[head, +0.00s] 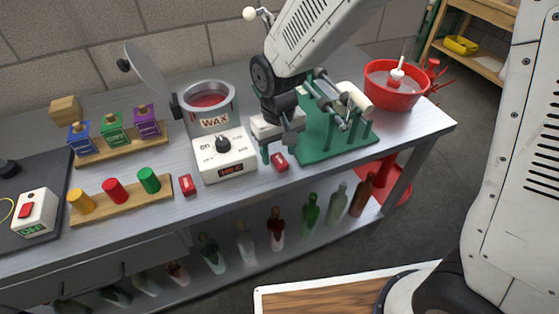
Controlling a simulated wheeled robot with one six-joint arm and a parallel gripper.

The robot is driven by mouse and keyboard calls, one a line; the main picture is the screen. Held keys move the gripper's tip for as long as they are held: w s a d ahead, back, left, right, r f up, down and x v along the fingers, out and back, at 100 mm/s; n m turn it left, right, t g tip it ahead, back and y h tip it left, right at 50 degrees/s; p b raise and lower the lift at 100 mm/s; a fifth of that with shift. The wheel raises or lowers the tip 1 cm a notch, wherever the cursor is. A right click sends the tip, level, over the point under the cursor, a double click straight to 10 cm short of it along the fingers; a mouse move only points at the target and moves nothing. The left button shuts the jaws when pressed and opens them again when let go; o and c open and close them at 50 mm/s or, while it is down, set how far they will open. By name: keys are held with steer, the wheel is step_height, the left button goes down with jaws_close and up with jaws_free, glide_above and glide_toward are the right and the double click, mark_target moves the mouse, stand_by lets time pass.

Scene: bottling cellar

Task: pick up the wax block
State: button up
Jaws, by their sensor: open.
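Two small red blocks that look like wax blocks lie on the metal bench in the head view. One red block (279,162) lies right of the white dial box, in front of the green stand. The other red block (187,185) lies left of that box. My gripper (278,151) is open and empty, pointing down just above and behind the right-hand block. Its fingertips appear near this block, but I cannot tell their exact height. The block's near face is visible.
The dial box (224,158) and the lidded wax pot (209,117) stand left of my gripper. The green stand (318,150) is close on its right, with a red basin (394,92) beyond. A peg rack (122,204) is further left. Bottles stand on the lower shelf.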

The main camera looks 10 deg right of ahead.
steer(key=shift+f, duration=0.75)
steer(key=c, duration=1)
steer(key=shift+r, duration=0.15)
steer(key=shift+c, duration=0.2)
steer(key=shift+r, duration=0.6)
step_height(320, 180, up, 2)
steer(key=shift+r, duration=0.2)
steer(key=s+d+r, duration=0.1)
steer(key=s, duration=1.5)
steer(key=shift+d, duration=0.3)
